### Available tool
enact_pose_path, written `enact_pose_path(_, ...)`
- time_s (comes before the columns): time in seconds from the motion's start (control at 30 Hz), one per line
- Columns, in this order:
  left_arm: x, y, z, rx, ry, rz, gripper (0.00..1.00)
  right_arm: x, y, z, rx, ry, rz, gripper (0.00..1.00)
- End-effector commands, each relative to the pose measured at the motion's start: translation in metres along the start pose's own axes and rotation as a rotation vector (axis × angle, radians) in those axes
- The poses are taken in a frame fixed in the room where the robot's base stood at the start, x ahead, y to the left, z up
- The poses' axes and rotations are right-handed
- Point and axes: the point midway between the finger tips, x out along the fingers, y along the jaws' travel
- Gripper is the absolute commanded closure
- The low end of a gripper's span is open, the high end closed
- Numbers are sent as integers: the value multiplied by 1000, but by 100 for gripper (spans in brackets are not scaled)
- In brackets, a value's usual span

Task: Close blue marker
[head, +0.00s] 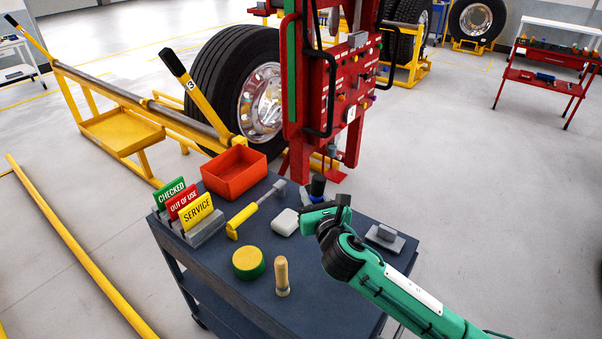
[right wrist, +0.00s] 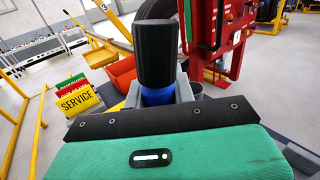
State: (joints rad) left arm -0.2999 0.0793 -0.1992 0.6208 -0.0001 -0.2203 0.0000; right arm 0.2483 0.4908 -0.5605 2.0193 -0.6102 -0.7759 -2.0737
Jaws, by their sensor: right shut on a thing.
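The blue marker (right wrist: 158,95) stands upright in the right wrist view, with its black cap (right wrist: 154,52) directly above the blue part. Whether the cap is fully seated cannot be told. In the head view the black cap (head: 318,186) shows at the cart's far edge, just beyond my right gripper (head: 322,206). My right gripper is shut on the blue marker; its fingertips are largely hidden. Grey pieces flank the blue part in the wrist view. My left gripper is out of view.
The dark cart top (head: 345,265) holds an orange bin (head: 235,173), service signs (head: 196,210), a yellow-handled hammer (head: 250,212), a white block (head: 285,222), a yellow-green disc (head: 249,262) and a wooden-handled tool (head: 282,275). The red machine (head: 325,90) stands close behind.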

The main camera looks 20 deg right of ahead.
Motion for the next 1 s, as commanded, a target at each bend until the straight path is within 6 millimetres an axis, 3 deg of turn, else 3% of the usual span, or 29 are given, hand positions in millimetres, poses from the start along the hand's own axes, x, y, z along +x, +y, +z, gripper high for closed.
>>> enact_pose_path(0.1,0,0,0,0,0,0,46,-32,-3,-22,2,6,-7,100)
enact_pose_path(0.3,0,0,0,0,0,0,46,-85,-6,-47,1,5,-16,100)
enact_pose_path(0.6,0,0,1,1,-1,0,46,-154,-10,-66,-1,3,-21,100)
enact_pose_path(0.8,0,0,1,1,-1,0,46,-175,-11,-68,-3,0,-21,100)
enact_pose_path(1.0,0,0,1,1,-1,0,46,-179,-12,-67,-4,-2,-21,100)
